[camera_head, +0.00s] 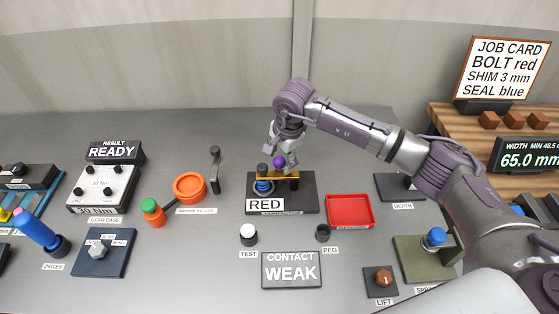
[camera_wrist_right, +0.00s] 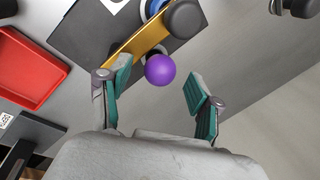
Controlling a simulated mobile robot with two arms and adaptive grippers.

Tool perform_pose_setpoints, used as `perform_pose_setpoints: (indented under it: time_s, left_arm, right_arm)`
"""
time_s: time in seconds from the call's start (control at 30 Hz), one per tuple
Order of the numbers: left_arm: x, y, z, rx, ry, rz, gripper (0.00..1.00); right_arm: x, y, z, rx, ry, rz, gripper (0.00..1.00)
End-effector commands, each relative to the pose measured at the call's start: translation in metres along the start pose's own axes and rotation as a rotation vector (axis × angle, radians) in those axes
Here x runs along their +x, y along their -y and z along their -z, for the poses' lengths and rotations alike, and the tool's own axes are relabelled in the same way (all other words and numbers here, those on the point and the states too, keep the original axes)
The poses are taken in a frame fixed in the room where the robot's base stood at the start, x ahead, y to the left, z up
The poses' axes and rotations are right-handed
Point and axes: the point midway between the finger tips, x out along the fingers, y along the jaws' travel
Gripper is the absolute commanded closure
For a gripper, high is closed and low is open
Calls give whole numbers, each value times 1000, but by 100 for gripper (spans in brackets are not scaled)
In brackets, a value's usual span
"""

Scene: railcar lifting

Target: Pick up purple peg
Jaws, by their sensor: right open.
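The purple peg shows its round head (camera_head: 280,162) at the gold bar of the contactor block (camera_head: 297,203) in the head view. In the right wrist view the purple peg (camera_wrist_right: 160,70) appears as a ball between the fingers, beside the gold bar (camera_wrist_right: 135,45). What lies under the ball is hidden. My right gripper (camera_head: 281,150) is above the block, close to the peg. In the wrist view my right gripper (camera_wrist_right: 155,88) is open, with one teal-padded finger on each side of the peg and visible gaps. My left gripper is not in view.
A red tray (camera_head: 350,211) lies right of the block, and it also shows in the wrist view (camera_wrist_right: 30,72). A dark peg holder (camera_head: 323,233) and a "CONTACT WEAK" sign (camera_head: 291,270) are in front. A black knob (camera_wrist_right: 185,20) stands close to the peg.

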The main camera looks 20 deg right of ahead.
Motion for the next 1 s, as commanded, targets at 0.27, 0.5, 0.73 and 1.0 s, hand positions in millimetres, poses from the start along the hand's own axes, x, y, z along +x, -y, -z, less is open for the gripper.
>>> perform_pose_setpoints:
  time_s: [0.27, 0.5, 0.73, 1.0]
  left_arm:
    - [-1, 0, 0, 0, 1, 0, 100]
    - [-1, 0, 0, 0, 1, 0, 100]
    - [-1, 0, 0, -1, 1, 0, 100]
    - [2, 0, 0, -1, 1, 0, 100]
  right_arm:
    - [6, 0, 0, 0, 0, 0, 36]
    - [5, 0, 0, 0, 0, 0, 75]
    - [5, 0, 0, 0, 0, 1, 100]
    - [2, 1, 0, 0, 0, 3, 100]
